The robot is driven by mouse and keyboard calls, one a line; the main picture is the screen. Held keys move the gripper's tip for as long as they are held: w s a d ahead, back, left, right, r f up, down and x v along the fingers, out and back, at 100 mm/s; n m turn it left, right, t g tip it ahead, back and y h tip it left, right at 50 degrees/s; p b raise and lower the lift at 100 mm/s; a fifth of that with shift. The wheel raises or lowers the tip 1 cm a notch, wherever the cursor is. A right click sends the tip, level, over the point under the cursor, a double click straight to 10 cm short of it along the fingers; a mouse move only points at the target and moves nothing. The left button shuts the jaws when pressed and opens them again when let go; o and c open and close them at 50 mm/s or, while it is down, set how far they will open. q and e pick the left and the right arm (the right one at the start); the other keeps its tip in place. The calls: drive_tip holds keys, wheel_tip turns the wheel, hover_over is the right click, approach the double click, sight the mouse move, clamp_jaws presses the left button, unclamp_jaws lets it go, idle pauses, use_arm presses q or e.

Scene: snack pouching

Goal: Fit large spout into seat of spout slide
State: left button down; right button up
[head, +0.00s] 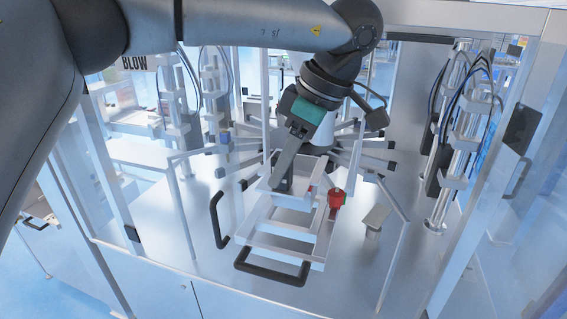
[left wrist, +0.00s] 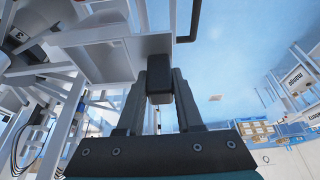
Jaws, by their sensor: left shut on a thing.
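My left gripper (head: 284,182) reaches down from above over the slide, at the middle of the head view. In the left wrist view the left gripper (left wrist: 160,90) has its two dark fingers shut on a dark block-like grip. I take the pale metal part joined to this grip to be the large spout (left wrist: 108,62). In the head view the spout (head: 292,202) shows as a pale box shape under the fingers, at the back part of the spout slide (head: 318,250), a light frame. The seat is largely hidden, so I cannot tell whether the spout rests in it.
A black handle (head: 272,270) is at the slide's front, and another black handle (head: 216,220) stands at its left. A red knob (head: 336,198) sits close right of the spout. Several radial arms spread behind.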

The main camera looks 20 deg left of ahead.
use_arm(q)
wheel_tip(320, 180, down, 10)
drive_tip(key=b, duration=0.6)
drive_tip(key=shift+r, duration=0.15)
idle(2.6)
drive_tip(key=shift+c, duration=2.4)
unclamp_jaws()
drive_tip(key=p+v, duration=0.1)
drive_tip(key=v, duration=1.4)
drive_tip(key=shift+r, duration=0.1)
